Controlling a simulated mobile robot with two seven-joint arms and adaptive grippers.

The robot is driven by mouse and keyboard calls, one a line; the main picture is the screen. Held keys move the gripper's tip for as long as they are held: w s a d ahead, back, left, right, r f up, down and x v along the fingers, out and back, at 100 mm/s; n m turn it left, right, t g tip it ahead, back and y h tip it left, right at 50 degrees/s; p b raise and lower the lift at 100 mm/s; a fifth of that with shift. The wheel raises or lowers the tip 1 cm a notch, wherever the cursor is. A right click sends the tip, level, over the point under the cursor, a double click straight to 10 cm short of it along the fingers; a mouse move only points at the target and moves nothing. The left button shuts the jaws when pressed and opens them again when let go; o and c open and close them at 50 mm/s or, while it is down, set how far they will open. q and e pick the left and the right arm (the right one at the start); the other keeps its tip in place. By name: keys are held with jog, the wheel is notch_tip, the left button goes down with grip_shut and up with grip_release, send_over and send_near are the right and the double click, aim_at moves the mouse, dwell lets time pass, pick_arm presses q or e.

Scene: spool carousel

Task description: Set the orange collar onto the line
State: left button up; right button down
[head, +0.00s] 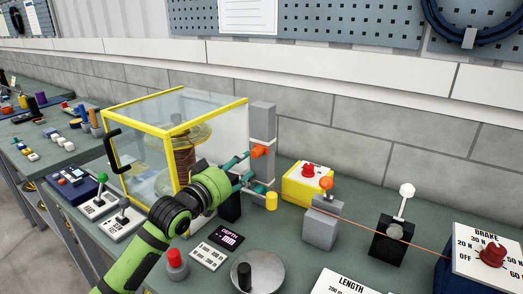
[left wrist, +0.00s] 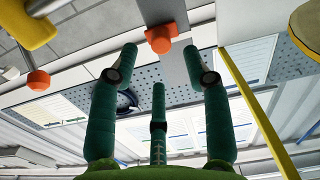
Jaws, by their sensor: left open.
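The orange collar (head: 258,151) is on the front of a grey upright post (head: 263,120) beside the yellow-framed clear case. In the left wrist view the collar (left wrist: 161,38) shows just beyond the gap between my fingertips. My left gripper (head: 249,171) is open, its dark green fingers pointing at the post just below the collar; the fingers (left wrist: 160,58) hold nothing. I cannot tell whether a fingertip touches the post. No mark for the line can be made out on the post. My right gripper is not in view.
A second orange knob (head: 326,183) tops a grey block (head: 321,228), from which a thin orange strand runs right. A yellow box (head: 307,186) with a red button stands behind it. The clear case (head: 140,150) holding a spool is close left of my arm.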

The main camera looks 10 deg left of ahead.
aim_at(254, 155)
pick_arm(q)
jog(key=x, duration=0.1)
jog(key=p+x, duration=0.1)
jog(key=x, duration=0.1)
jog(key=shift+w+d+r, duration=0.1)
jog(key=shift+w+r, duration=0.05)
jog(key=shift+r, duration=0.2)
jog(key=shift+p+x, duration=0.3)
jog(key=shift+x, duration=0.9)
jog(key=shift+f, duration=0.2)
jog(key=shift+c, duration=0.4)
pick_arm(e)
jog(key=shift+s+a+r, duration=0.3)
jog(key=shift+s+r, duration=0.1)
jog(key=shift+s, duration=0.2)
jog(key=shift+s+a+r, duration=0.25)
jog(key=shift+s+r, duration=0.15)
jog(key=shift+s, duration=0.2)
